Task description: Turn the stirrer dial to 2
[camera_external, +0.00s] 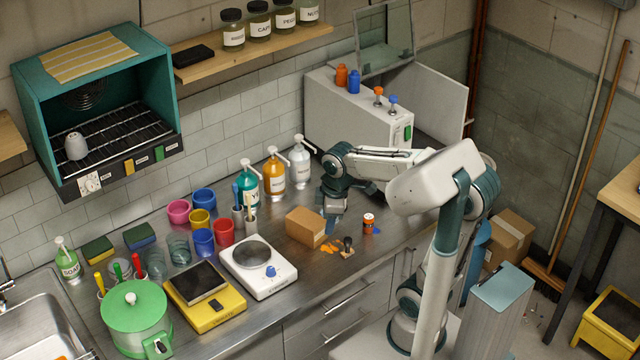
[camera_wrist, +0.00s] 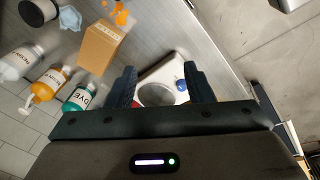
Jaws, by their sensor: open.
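The white stirrer (camera_external: 262,284) stands on the steel counter, with a round grey plate on top and a blue dial (camera_external: 270,271) on its front right part. In the wrist view the stirrer (camera_wrist: 146,76) shows between and beyond the fingers, and its blue dial (camera_wrist: 181,85) is close to the right finger. The dial's setting is too small to read. My gripper (camera_external: 332,226) is open and empty, to the right of the stirrer, behind the cardboard box. The open fingers also show in the wrist view (camera_wrist: 160,68). Nothing is between them at close range.
A cardboard box (camera_external: 305,227) stands between my gripper and the stirrer. Pump bottles (camera_external: 274,176) stand behind. Left of the stirrer are a yellow scale (camera_external: 207,315) and several cups.

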